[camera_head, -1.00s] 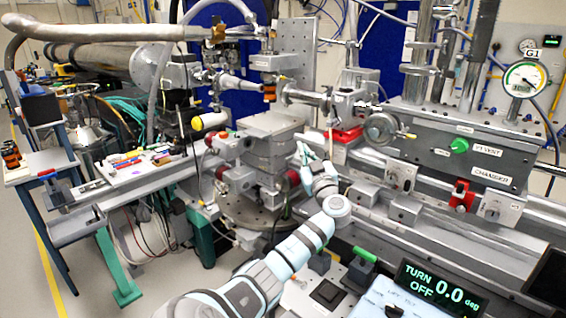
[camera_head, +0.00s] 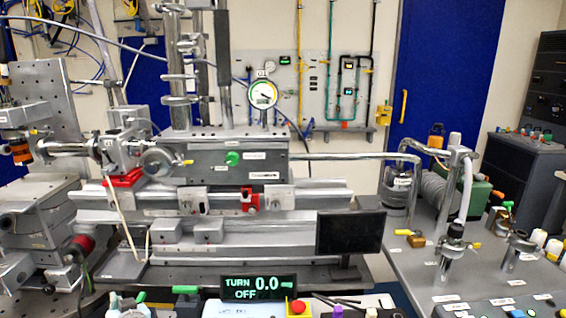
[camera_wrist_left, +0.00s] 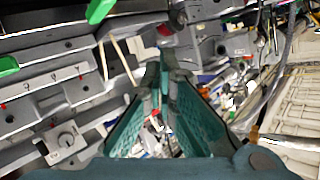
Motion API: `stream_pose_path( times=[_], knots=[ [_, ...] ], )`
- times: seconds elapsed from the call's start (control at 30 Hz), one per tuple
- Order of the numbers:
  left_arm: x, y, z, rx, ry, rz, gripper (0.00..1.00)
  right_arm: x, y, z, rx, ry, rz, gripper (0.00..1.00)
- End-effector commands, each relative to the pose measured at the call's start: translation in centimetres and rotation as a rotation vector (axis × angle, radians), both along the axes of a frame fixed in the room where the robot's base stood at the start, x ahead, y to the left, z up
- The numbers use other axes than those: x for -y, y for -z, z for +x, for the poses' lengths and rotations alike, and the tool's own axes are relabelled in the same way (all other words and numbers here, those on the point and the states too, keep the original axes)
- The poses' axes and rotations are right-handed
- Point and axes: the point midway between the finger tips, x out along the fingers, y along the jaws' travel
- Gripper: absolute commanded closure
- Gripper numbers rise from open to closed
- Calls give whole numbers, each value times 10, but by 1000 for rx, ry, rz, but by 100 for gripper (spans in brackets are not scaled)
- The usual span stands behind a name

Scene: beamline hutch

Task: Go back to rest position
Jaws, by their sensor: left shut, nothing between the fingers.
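My left gripper (camera_wrist_left: 164,72) shows in the left wrist view. Its two teal fingers run up from the bottom and come together at the tips, with nothing between them. Behind the fingers is grey beamline hardware, blurred toward the right. I cannot make out my left gripper in the head view. My right gripper is in neither view.
The head view faces a grey bench with a changer box (camera_head: 215,158), a round gauge (camera_head: 262,94) and a dark screen (camera_head: 350,232). A display (camera_head: 258,288) reads TURN OFF 0.0. A red button (camera_head: 298,307) sits at the front. A crowded table (camera_head: 450,285) stands right.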

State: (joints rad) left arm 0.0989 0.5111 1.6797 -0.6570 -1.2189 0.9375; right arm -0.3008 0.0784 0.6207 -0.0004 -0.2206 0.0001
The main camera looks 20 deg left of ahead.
Motion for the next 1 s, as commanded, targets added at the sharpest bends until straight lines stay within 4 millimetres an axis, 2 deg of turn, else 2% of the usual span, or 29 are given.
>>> stream_pose_path(
  times=[0.03,0.1,0.2,0.3,0.4,0.6,0.67,0.7,0.83,1.0],
  knots=[
    [35,35,-19,-106,61,-77,100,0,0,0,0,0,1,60],
    [80,71,-47,-247,150,-172,100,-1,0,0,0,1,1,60],
    [133,103,-84,-400,270,-279,100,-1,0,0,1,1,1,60],
    [176,121,-118,-514,380,-365,100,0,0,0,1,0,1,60],
    [213,129,-149,-605,487,-436,100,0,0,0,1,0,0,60],
    [278,129,-206,-739,701,-555,100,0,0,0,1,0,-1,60],
    [296,125,-222,-769,768,-586,100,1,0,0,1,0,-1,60],
    [303,129,-227,-785,796,-599,100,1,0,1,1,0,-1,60],
    [296,181,-218,-808,774,-609,100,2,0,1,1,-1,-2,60],
    [289,250,-220,-835,753,-628,100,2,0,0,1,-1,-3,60]
  ],
)
